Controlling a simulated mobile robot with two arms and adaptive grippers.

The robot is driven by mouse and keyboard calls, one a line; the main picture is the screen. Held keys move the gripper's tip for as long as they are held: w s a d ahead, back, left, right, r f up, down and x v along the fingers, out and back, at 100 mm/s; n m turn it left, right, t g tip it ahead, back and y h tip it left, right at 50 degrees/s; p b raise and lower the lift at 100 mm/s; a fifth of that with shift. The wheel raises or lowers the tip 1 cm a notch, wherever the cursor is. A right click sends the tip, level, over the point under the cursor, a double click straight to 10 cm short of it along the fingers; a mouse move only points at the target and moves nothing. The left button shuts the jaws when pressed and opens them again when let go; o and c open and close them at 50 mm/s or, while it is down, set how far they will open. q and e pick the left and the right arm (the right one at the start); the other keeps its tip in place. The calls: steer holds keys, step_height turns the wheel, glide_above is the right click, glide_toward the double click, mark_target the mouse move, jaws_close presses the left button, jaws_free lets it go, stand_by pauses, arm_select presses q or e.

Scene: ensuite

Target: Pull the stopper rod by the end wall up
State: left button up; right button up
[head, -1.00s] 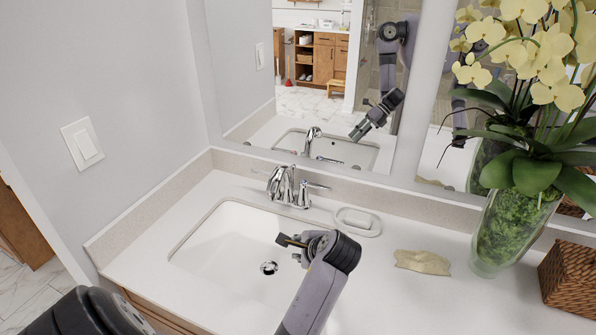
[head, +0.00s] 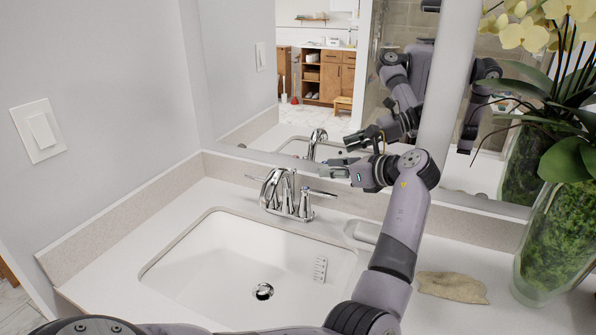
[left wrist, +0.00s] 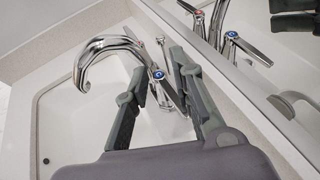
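The chrome faucet (head: 288,195) stands behind the sink basin near the left end wall. In the left wrist view, the curved spout (left wrist: 105,50) is left of my fingers and a lever handle (left wrist: 163,80) shows between them. A thin upright rod with a small knob, apparently the stopper rod (left wrist: 161,46), rises just beyond the fingertips. It is too small to make out surely in the head view. My left gripper (head: 338,169) is open and empty, right of the faucet near the mirror; its spread fingers show in the left wrist view (left wrist: 160,66). My right gripper is out of view.
The mirror (head: 300,80) rises close behind the backsplash and reflects my arms. A soap dish (head: 362,233) is partly hidden behind my left arm. A tan folded cloth or sponge (head: 452,287) and a glass orchid vase (head: 556,235) stand to the right. The basin (head: 215,260) is clear around its drain.

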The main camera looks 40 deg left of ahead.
mark_target(295, 170)
arm_select(q)
steer(key=p+x, duration=0.1)
steer(key=x, duration=1.2)
steer(key=shift+a+f, duration=0.25)
steer(key=shift+a, duration=0.05)
steer(key=shift+c, duration=0.2)
jaws_close()
